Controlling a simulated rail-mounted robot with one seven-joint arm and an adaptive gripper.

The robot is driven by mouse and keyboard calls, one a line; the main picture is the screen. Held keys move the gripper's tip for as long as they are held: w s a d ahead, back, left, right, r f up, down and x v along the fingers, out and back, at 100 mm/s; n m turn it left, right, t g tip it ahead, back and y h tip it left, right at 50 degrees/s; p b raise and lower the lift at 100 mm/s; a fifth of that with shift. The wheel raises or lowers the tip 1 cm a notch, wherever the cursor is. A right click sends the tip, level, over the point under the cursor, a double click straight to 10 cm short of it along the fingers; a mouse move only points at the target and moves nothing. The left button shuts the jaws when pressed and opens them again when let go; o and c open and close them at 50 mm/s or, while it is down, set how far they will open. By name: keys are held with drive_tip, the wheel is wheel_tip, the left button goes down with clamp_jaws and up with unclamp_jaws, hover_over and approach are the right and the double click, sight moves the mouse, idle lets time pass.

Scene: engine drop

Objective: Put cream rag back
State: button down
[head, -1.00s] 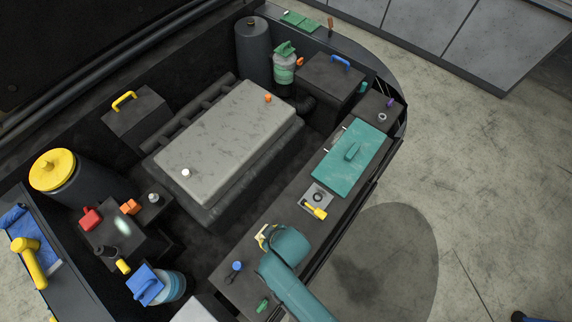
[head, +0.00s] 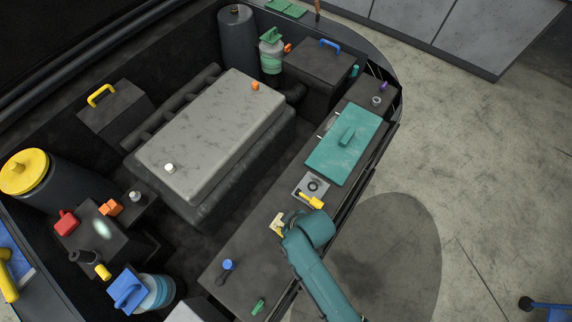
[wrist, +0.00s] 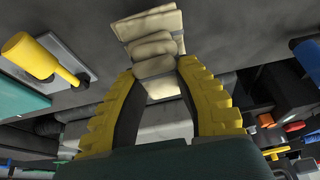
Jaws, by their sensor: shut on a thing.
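The cream rag (head: 277,224) is a small folded pad at the tip of my gripper (head: 284,222), above the dark ledge on the near right side of the engine bay. In the wrist view the rag (wrist: 152,46) shows as stacked cream folds between and beyond the yellow fingers of my gripper (wrist: 158,72). The fingers are shut on it. I cannot tell whether the rag touches the surface below. The gripper hides part of the rag in the head view.
A yellow-handled tool (head: 311,200) on a grey plate and a teal panel (head: 350,148) lie farther along the ledge. A blue-topped item (head: 226,266) and a green item (head: 258,306) lie nearer. The grey engine cover (head: 205,130) is left. Green cloths (head: 286,9) lie on the far rim.

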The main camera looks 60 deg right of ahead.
drive_tip(key=shift+f, duration=1.8)
drive_tip(key=c, duration=0.9)
unclamp_jaws()
drive_tip(key=shift+f, duration=0.2)
drive_tip(key=p+v, duration=0.2)
drive_tip(key=v, duration=1.4)
drive_tip(key=shift+r+p, duration=0.4)
drive_tip(key=shift+w+a, duration=0.1)
drive_tip(key=shift+a, duration=0.05)
